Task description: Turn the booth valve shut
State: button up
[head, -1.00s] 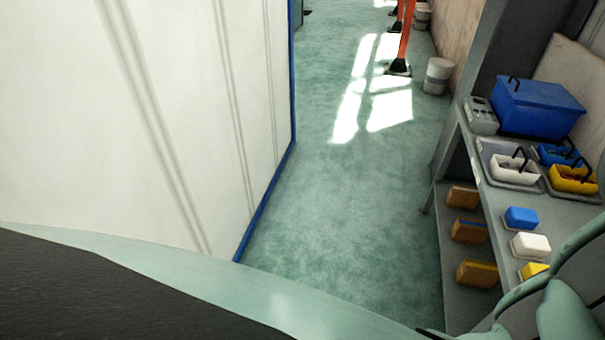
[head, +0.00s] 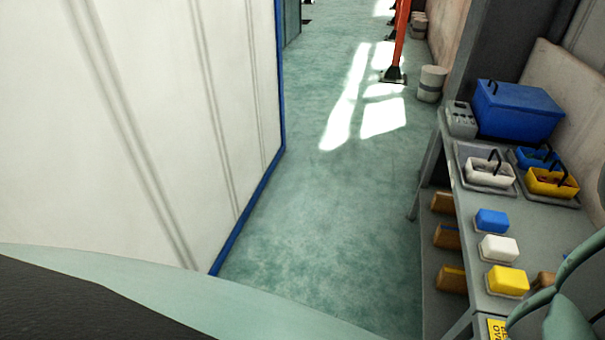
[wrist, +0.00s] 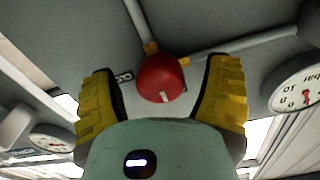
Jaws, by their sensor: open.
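My gripper (wrist: 163,68) shows in the wrist view, with its two yellow ribbed fingers spread wide. A round red knob (wrist: 160,78) with a small white mark and a yellow fitting behind it appears between the fingers. The fingers look clear of it on both sides, and I cannot tell the depth gap. No label shows whether this knob is the booth valve. In the head view, a white panelled wall with a blue edge (head: 215,130) stands at the left. No valve shows there, and my gripper is out of that view.
In the wrist view, round gauges flank the knob at right (wrist: 296,85) and left (wrist: 50,140). In the head view, a grey bench (head: 465,215) on the right holds a blue box (head: 518,110), small bins and coloured blocks. The green floor (head: 320,220) between wall and bench is clear.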

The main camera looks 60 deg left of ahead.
jog(key=shift+s, duration=0.1)
jog(key=shift+c, duration=0.3)
jog(key=c, duration=1.1)
jog(key=shift+f, duration=0.1)
jog(key=m+b, duration=0.2)
jog(key=m, duration=0.2)
jog(key=shift+f+m, duration=0.1)
jog(key=shift+m, duration=0.2)
jog(key=m+b, duration=0.2)
jog(key=m, duration=0.2)
jog(key=shift+b, duration=0.35)
jog(key=m+b, duration=0.2)
jog(key=m, duration=0.3)
jog(key=shift+a+m, duration=0.1)
jog(key=shift+m, duration=0.3)
jog(key=shift+r+m+b, duration=0.2)
jog(key=shift+m+b, duration=0.55)
jog(key=shift+m, duration=0.95)
jog(key=shift+c, duration=0.2)
